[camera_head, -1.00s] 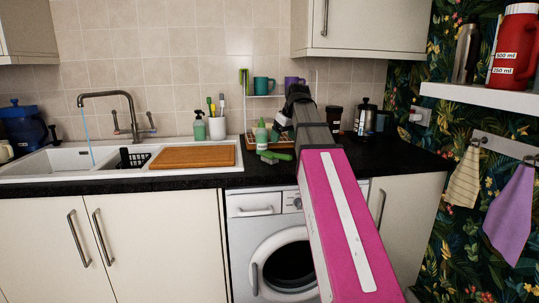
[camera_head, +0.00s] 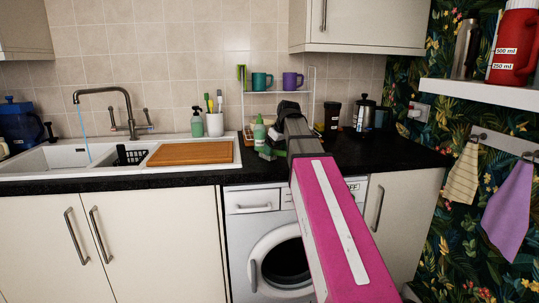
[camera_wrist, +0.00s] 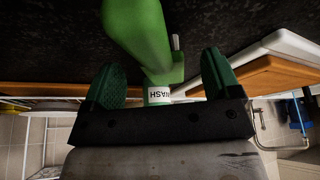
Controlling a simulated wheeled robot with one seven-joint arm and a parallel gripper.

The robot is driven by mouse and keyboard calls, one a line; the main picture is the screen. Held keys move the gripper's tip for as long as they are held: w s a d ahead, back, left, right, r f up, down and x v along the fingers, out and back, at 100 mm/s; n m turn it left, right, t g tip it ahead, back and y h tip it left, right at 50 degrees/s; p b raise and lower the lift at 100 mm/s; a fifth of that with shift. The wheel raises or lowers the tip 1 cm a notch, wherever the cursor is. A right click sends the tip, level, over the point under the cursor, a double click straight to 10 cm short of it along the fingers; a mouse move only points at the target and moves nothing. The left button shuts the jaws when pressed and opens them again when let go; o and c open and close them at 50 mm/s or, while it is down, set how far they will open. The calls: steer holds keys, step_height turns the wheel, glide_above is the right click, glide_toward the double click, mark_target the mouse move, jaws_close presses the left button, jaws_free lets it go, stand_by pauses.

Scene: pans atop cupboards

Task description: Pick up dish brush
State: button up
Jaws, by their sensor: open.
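A wooden board (camera_head: 190,153) lies over the sink (camera_head: 60,160) at left. A green pump bottle (camera_head: 197,124) and white brush holder (camera_head: 215,124) stand behind. A rack (camera_head: 262,92) holds mugs. A dark canister (camera_head: 332,115) and a press (camera_head: 365,115) stand right of my arm.

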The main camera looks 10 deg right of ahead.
steer(key=shift+x, duration=1.2)
steer(key=c, duration=1.3)
steer(key=shift+o, duration=0.2)
steer(key=shift+r, duration=0.15)
steer(key=shift+r, duration=0.6)
step_height(320, 180, up, 2)
steer(key=shift+r, duration=0.2)
steer(key=s+a+r, duration=0.3)
steer(key=a+r, duration=0.4)
steer(key=a, duration=0.4)
steer(key=shift+s, duration=0.25)
steer(key=shift+r, duration=0.1)
